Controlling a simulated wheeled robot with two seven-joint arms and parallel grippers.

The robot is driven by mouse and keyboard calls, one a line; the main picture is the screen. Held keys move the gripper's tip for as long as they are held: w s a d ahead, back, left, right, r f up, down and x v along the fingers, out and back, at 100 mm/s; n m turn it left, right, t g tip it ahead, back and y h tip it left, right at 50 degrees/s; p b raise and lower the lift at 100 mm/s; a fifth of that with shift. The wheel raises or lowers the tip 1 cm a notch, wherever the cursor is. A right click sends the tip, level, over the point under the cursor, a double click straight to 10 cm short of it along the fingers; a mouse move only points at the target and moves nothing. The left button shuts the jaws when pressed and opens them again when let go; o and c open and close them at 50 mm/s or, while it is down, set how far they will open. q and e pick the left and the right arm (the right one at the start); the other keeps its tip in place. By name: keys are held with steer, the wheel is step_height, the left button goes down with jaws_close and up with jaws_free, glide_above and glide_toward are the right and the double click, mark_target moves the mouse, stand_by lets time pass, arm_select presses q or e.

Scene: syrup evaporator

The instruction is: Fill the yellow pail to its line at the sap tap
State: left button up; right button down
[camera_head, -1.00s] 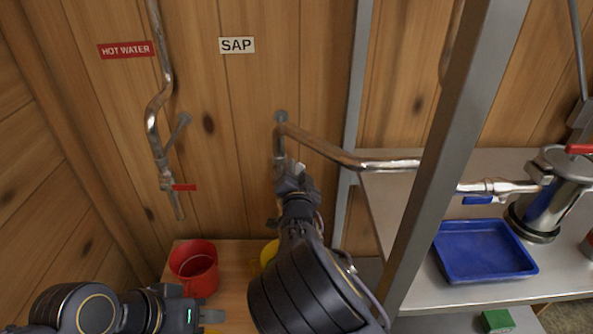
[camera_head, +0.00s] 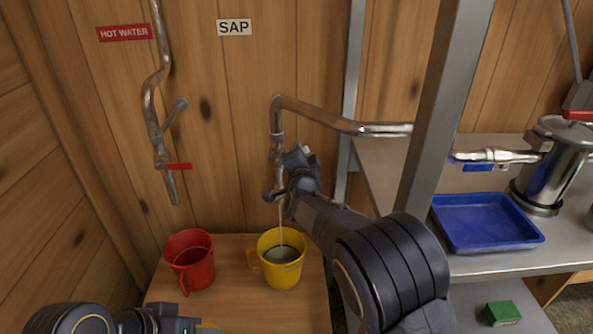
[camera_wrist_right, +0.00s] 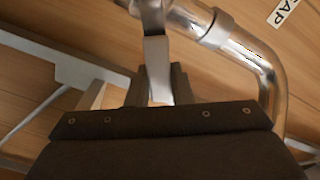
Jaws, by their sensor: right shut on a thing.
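The yellow pail (camera_head: 281,270) stands upright on the wooden bench under the sap tap (camera_head: 273,193). A thin stream runs from the spout into the pail, and greyish liquid shows inside it. I cannot make out the fill line. My right gripper (camera_head: 291,183) is at the tap, shut on its handle. In the right wrist view the metal tap handle (camera_wrist_right: 157,70) sits between the fingers of the right gripper (camera_wrist_right: 158,92). My left gripper (camera_head: 205,327) is low at the bottom edge, partly cut off; its jaws are unclear.
A red pail (camera_head: 190,262) stands left of the yellow one, below the hot water tap (camera_head: 166,163). A grey post (camera_head: 440,110) rises right of my right arm. A blue tray (camera_head: 486,222) and a metal canister (camera_head: 546,170) are on the right shelf, with a green block (camera_head: 502,313) below.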

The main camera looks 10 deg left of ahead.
steer(key=shift+d+f+m+b, duration=0.25)
steer(key=shift+f+m+b, duration=0.75)
steer(key=shift+m+b, duration=0.9)
steer(key=shift+d+f+m+b, duration=0.2)
steer(key=shift+f+m+b, duration=0.9)
steer(key=shift+b, duration=1.45)
steer(key=shift+r, duration=0.15)
steer(key=c, duration=1.6)
jaws_free()
steer(key=shift+o, duration=0.2)
steer(key=v, duration=0.7)
steer(key=shift+s, duration=0.4)
